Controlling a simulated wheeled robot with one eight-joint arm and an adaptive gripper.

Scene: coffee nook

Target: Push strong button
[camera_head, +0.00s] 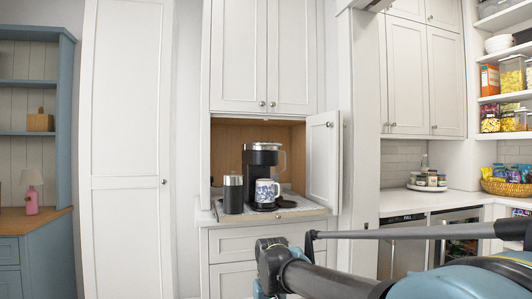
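A dark coffee maker (262,160) with a silver top band stands in an open cupboard niche. A white mug with a blue pattern (266,191) stands at its front, under the upper part. The strong button is too small to make out from here. My arm crosses the lower right, in front of the drawers and the far counter. I cannot make out my gripper or its fingers in this view.
A dark canister with a silver top (233,194) stands just left of the coffee maker. The niche door (322,160) stands open at the right. The niche shelf (290,217) has little bare room. A tall white cabinet (125,150) stands left.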

